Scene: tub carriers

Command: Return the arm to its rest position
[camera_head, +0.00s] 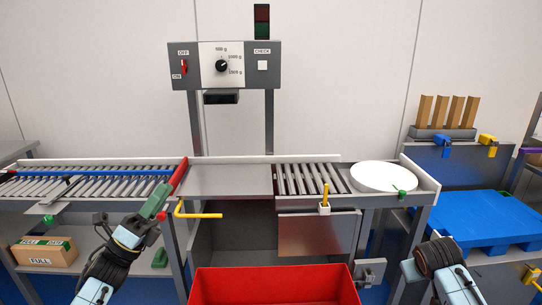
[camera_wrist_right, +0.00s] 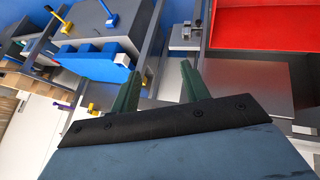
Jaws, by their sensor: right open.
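My left arm comes in from the left in the head view, and its gripper (camera_head: 158,201) with green fingers is at the near end of a red bar (camera_head: 178,176) by the left roller conveyor. I cannot tell whether the fingers touch the bar or are shut on it. My right arm (camera_head: 440,265) is at the lower right of the head view, where its fingers do not show clearly. In the right wrist view my right gripper (camera_wrist_right: 158,85) has two green fingers spread apart, with nothing between them.
A red tub (camera_head: 275,285) is low at front centre. A yellow handle (camera_head: 195,212) sticks out below the conveyor. A white round disc (camera_head: 384,177) lies at the right end of the rollers (camera_head: 310,179). A blue pallet (camera_head: 480,218) is at right, a carton (camera_head: 43,251) at lower left.

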